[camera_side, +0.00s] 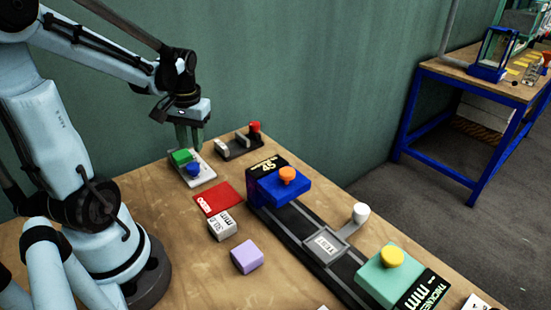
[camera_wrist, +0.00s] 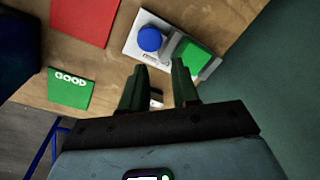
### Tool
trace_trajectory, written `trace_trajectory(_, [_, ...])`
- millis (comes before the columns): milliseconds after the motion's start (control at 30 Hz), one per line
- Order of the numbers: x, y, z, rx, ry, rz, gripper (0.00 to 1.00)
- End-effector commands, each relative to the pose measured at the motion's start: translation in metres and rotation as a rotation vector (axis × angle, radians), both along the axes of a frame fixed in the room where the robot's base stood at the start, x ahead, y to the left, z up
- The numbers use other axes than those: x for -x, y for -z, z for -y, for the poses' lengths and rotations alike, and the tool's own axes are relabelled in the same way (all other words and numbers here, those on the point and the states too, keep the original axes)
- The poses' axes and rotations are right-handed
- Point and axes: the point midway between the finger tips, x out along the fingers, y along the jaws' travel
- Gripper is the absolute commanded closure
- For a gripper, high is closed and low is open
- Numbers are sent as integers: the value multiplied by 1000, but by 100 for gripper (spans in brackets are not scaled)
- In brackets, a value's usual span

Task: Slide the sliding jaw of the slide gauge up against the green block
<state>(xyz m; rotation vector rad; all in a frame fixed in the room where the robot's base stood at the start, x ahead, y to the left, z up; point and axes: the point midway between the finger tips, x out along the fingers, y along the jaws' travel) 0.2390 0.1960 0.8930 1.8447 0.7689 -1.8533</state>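The slide gauge has a white base plate (camera_side: 205,176), which also shows in the wrist view (camera_wrist: 133,46). A green block (camera_side: 182,156) sits on it, seen at the right in the wrist view (camera_wrist: 195,58). A round blue knob (camera_side: 193,168) stands on the plate beside it, clear in the wrist view (camera_wrist: 150,38). A grey upright jaw piece (camera_wrist: 172,45) lies between knob and block; I cannot tell whether it touches the block. My gripper (camera_side: 189,146) is above the gauge's far side, its dark green fingers (camera_wrist: 158,66) apart with nothing held.
A dark fixture with a red knob (camera_side: 254,127) stands behind the gauge. A red card (camera_side: 218,198) lies in front, with white (camera_side: 222,225) and lilac (camera_side: 247,257) blocks nearby. A long dark rail (camera_side: 295,222) runs to the right. A green GOOD card (camera_wrist: 70,88) shows in the wrist view.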

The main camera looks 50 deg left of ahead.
Motion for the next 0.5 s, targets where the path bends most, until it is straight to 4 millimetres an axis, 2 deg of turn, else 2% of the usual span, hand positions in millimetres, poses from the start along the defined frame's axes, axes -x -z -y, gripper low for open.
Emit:
trace_trajectory(33, [0, -7, 14, -13, 158, -17, 78])
trace_trajectory(167, [2, -21, 42, -45, 579, -72, 98])
trace_trajectory(200, [4, -25, 50, -56, 707, -92, 100])
trace_trajectory(500, [24, -46, 101, -130, 1666, -278, 100])
